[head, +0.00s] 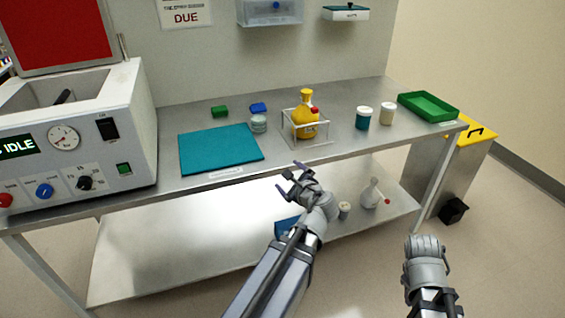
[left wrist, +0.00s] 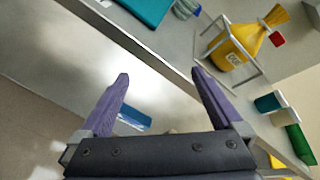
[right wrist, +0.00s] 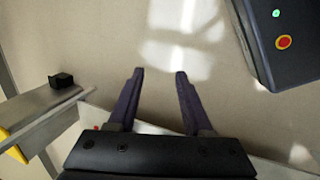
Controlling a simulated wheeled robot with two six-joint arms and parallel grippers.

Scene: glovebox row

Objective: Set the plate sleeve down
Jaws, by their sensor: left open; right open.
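A short, clear stack of round plates, which looks like the plate sleeve (head: 259,123), stands upright on the bench just right of the teal mat (head: 205,160). Its edge also shows at the top of the left wrist view (left wrist: 187,8). No gripper touches it. My left gripper (head: 289,184) is open and empty in front of the bench's front edge, below the top. Its spread fingers show in the left wrist view (left wrist: 160,85). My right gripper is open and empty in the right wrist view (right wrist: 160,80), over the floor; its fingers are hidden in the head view.
A wire stand (head: 318,140) holds a yellow flask (head: 305,112). Two jars (head: 363,118) (head: 387,113) and a green tray (head: 428,106) stand to its right. A white machine (head: 75,135) fills the bench's left end. The lower shelf (head: 170,250) holds a white bottle (head: 373,194).

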